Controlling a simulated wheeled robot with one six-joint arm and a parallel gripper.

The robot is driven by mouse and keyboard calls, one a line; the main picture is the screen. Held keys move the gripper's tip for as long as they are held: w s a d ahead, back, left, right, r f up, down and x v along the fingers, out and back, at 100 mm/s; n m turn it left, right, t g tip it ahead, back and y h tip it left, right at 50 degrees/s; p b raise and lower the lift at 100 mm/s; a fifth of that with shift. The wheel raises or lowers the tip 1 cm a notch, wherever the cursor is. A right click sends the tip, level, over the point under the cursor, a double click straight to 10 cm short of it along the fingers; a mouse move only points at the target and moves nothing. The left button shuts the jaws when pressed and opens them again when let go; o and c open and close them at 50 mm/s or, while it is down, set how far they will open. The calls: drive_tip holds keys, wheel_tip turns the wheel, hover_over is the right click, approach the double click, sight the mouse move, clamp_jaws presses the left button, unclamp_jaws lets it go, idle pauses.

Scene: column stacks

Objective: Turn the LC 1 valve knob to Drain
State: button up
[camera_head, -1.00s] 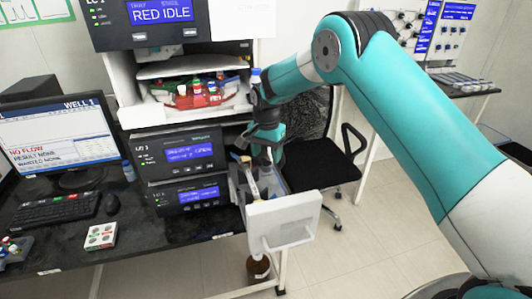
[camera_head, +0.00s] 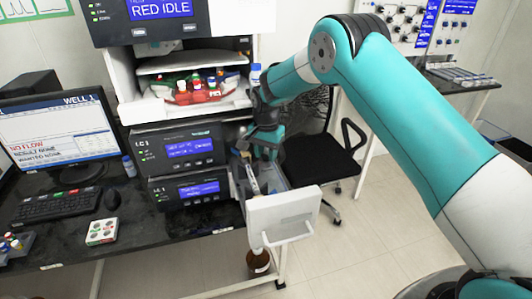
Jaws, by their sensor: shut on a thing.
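The LC 1 unit (camera_head: 183,147) is a dark box with a lit blue display, left of my gripper, stacked on a similar unit. My gripper (camera_head: 245,148) is at the right front edge of the stack, above an open drawer with a white front (camera_head: 283,218). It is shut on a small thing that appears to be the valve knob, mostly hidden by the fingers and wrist. The knob's pointer and the Drain mark cannot be read. A slim, pale bar (camera_head: 252,181) stands just below the fingers in the drawer.
A tray of coloured bottles (camera_head: 197,96) sits on the shelf above. A monitor (camera_head: 60,138), keyboard (camera_head: 52,204) and mouse (camera_head: 112,200) are on the bench at left. A black chair (camera_head: 315,165) stands close behind my arm. A brown bottle (camera_head: 258,262) is below the drawer.

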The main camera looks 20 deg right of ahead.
drive_tip(key=n+b, duration=0.2)
drive_tip(key=n, duration=0.2)
drive_tip(key=n+b, duration=0.1)
drive_tip(key=n, duration=0.3)
drive_tip(key=n+b, duration=0.1)
drive_tip(key=n, duration=0.8)
drive_tip(key=shift+n+b, duration=0.3)
drive_tip(key=shift+b, duration=0.1)
drive_tip(key=shift+r, duration=0.1)
idle(0.4)
drive_tip(key=o, duration=0.9)
drive_tip(key=shift+o, duration=0.2)
